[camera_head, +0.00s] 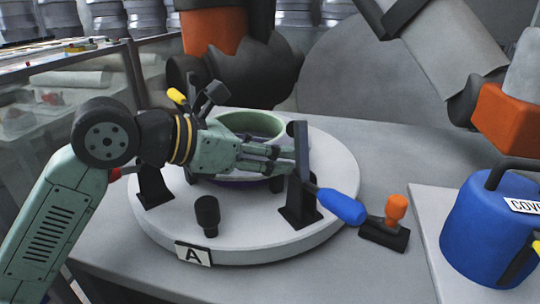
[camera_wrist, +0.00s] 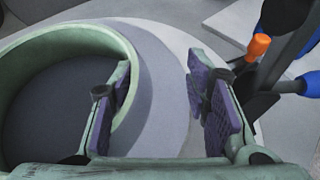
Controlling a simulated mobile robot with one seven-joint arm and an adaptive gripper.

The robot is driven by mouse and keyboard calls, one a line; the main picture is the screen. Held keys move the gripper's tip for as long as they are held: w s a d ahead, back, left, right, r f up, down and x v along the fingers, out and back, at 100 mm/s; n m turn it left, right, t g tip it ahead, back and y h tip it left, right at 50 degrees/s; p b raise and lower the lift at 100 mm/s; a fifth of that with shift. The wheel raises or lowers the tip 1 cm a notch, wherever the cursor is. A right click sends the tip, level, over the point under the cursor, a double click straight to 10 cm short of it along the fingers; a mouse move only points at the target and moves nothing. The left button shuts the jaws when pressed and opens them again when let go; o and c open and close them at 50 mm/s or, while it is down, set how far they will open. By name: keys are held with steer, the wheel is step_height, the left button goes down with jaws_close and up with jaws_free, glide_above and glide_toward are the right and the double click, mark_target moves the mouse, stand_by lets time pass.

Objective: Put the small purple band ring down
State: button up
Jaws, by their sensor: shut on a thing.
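My gripper (camera_head: 292,160) reaches in from the left, low over the round white turntable (camera_head: 160,225) marked A. In the wrist view, its two purple-padded fingers (camera_wrist: 160,100) stand apart. The left finger is inside a pale green ring (camera_wrist: 75,42) and the right finger is outside it. The green ring also shows in the head view (camera_head: 245,117), its front hidden by my gripper. Purple also shows under my gripper. The pads' contact with the ring is unclear.
Dark posts (camera_head: 300,175) stand on the turntable, with a black knob (camera_head: 207,215) at the front. A blue handle (camera_head: 342,206) sticks out to the right. An orange-handled stamp (camera_head: 395,210) and a blue pot (camera_head: 485,230) stand further right.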

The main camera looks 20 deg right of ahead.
steer(key=o, duration=1.5)
steer(key=shift+o, duration=0.2)
steer(key=b+v, duration=0.1)
steer(key=v, duration=1.1)
steer(key=shift+r, duration=0.1)
